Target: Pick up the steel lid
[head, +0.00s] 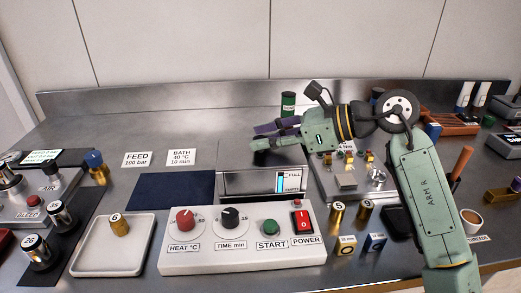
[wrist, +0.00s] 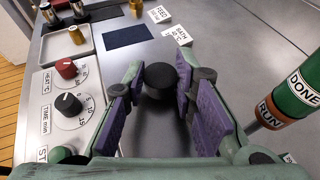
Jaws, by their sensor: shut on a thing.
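The steel lid (head: 240,160) is a flat grey plate on top of the bath box (head: 250,183), behind the white control panel. Its round black knob (wrist: 160,76) shows in the wrist view between the purple finger pads. My gripper (head: 258,137) reaches in from the right over the lid; in the wrist view my gripper (wrist: 158,85) is shut on the knob. I cannot tell whether any gap lies under the lid.
The control panel (head: 243,262) with knobs and buttons stands in front. A white tray (head: 80,262) with a brass weight is at the left, beside a dark blue mat (head: 172,190). A green RUN/DONE cylinder (wrist: 295,100) stands behind the gripper. Fittings crowd the right side.

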